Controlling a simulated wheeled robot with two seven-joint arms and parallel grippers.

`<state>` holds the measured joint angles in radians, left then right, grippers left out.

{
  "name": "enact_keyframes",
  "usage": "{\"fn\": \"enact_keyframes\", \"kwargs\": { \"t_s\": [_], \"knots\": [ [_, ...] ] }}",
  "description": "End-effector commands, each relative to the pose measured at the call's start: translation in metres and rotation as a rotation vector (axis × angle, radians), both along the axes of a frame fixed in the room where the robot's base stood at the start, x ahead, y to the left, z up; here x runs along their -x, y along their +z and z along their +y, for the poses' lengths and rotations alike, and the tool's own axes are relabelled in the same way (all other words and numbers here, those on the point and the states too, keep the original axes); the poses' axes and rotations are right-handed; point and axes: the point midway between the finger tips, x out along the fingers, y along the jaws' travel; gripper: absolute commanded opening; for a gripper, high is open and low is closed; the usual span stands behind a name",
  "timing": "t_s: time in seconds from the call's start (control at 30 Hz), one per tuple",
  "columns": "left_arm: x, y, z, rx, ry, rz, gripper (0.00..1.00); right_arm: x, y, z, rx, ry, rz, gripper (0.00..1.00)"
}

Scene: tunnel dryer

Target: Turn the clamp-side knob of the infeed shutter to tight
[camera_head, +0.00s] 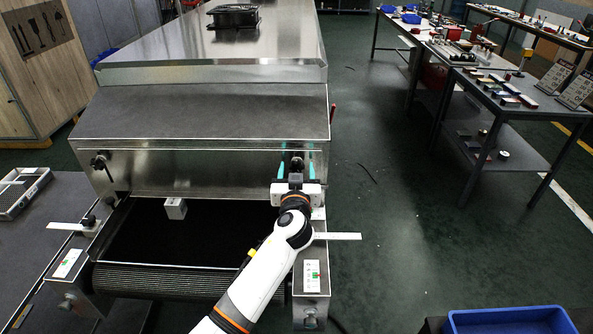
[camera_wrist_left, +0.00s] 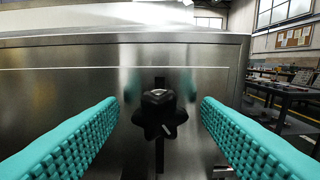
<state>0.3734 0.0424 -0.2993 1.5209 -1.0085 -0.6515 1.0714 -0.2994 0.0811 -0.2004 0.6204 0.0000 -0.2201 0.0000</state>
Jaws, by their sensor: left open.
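The infeed shutter (camera_head: 205,172) is a steel front plate on the dryer, above the dark belt. A black star-shaped knob (camera_head: 297,157) is at its right end; it fills the middle of the left wrist view (camera_wrist_left: 160,116) in front of a vertical slot. A second black knob (camera_head: 100,160) is at the shutter's left end. No label shows which is the clamp-side one. My left gripper (camera_head: 296,163) is open, with its teal fingers on either side of the right knob and a gap on both sides. My right gripper is out of view.
The dark belt (camera_head: 170,235) lies below the shutter, with a small pale block (camera_head: 175,208) over it. A blue bin (camera_head: 510,320) is at front right.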

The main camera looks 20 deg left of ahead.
Motion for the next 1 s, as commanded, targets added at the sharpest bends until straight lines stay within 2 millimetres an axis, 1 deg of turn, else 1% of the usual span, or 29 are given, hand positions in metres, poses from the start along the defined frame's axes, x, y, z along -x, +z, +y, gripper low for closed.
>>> {"fn": "enact_keyframes", "kwargs": {
  "t_s": [0.13, 0.17, 0.4, 0.43, 0.77, 1.0],
  "knots": [
    [0.0001, 0.0000, 0.0001, 0.000, 0.000, 0.000, 0.58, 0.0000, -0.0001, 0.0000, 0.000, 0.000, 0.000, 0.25],
    [0.0001, 0.0000, 0.0001, 0.000, 0.000, 0.000, 0.57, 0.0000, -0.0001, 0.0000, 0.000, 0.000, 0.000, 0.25],
    [0.0003, 0.0000, 0.0000, -0.001, 0.000, 0.000, 0.17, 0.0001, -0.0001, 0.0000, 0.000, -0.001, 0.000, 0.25],
    [0.0003, 0.0000, 0.0000, -0.001, 0.000, 0.000, 0.15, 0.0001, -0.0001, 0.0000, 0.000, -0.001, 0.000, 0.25],
    [0.0004, -0.0003, -0.0001, -0.052, 0.000, 0.015, 0.15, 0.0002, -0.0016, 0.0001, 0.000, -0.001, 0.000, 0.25],
    [0.0002, -0.0004, -0.0006, -0.200, 0.001, 0.056, 0.15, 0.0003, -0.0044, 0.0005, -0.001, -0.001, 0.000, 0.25]
  ]
}}
